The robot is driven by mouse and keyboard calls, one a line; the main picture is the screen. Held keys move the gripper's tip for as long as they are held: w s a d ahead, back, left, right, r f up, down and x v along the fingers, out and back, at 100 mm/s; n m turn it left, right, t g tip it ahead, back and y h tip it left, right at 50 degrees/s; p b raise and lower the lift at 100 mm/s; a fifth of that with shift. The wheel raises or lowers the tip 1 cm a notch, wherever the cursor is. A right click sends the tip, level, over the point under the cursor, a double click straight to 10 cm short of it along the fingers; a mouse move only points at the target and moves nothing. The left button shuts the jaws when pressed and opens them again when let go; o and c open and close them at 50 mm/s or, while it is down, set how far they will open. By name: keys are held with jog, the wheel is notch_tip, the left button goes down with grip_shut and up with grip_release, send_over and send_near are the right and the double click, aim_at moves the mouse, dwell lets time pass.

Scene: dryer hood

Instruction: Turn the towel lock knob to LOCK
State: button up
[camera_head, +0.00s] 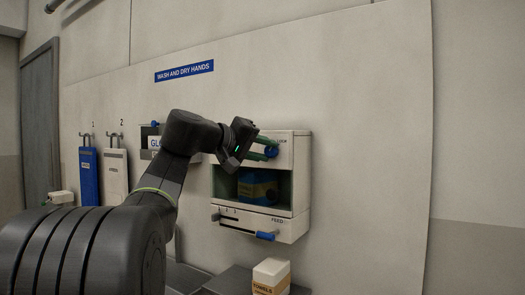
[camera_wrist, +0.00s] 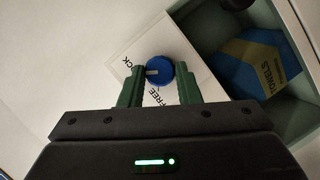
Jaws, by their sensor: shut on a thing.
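The blue towel lock knob (camera_wrist: 160,72) sits on the white upper front of the towel dispenser (camera_head: 302,160). A white bar marks the knob's face and lies near level in the wrist view. Printed words beside it read "FREE", below, and what looks like the end of "LOCK", at upper left. My gripper (camera_wrist: 158,85) has its green fingers on both sides of the knob and is shut on it. In the head view the fingers partly cover the knob (camera_head: 271,152).
A blue towel pack (camera_head: 258,188) sits behind the dispenser's window. Blue (camera_head: 88,175) and white (camera_head: 116,172) items hang on hooks at left.

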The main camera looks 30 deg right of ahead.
jog(key=shift+m+t+y, duration=0.3)
jog(key=shift+m+y, duration=0.1)
jog(key=shift+m, duration=0.3)
jog(key=o, duration=1)
jog(key=shift+d, duration=0.1)
jog(key=shift+s, duration=0.1)
jog(key=v, duration=1.4)
jog(key=shift+d, duration=0.15)
jog(key=x, duration=1.3)
jog(key=shift+d+f, duration=0.1)
jog(key=shift+d, duration=0.2)
